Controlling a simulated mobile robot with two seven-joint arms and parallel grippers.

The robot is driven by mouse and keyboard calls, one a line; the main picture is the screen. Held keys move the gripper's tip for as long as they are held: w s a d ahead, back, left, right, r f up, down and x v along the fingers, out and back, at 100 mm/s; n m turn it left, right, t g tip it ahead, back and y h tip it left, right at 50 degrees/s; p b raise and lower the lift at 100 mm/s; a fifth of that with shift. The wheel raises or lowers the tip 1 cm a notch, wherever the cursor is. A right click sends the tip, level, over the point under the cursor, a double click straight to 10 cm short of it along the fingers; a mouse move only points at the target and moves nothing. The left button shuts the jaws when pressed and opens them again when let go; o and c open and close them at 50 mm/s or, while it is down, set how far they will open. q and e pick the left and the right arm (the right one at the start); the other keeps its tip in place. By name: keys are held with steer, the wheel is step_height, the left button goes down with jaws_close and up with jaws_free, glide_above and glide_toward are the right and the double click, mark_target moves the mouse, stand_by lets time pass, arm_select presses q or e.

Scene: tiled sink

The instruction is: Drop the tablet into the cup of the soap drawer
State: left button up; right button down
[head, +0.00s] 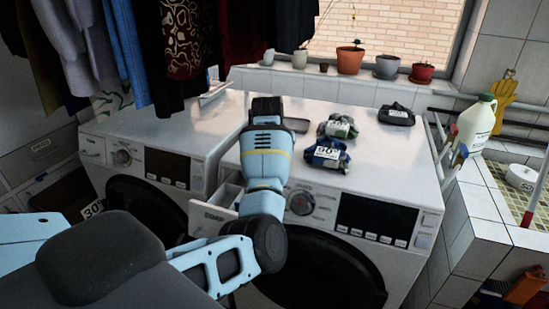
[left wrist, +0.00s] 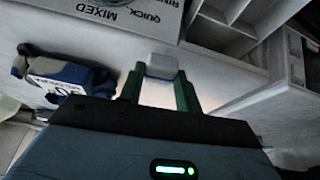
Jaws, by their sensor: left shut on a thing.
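A small white tablet (left wrist: 162,64) is pinched between the green fingertips of my left gripper (left wrist: 160,80) in the left wrist view. The tablet is hidden in the head view. My left arm reaches over the right washing machine, and its wrist (head: 266,125) hides the fingers there. The soap drawer (head: 222,196) is pulled out at the left of that machine's front. Its open compartments (left wrist: 228,30) show at the upper right of the left wrist view, to the right of the tablet and apart from it. I cannot tell which compartment is the cup. My right gripper is not in view.
Clothes (head: 180,50) hang at upper left. A white jug (head: 476,125) stands at right. A second washing machine (head: 150,165) is left.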

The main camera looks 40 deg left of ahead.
arm_select(q)
steer(key=shift+s+d, duration=0.1)
steer(key=shift+s, duration=0.25)
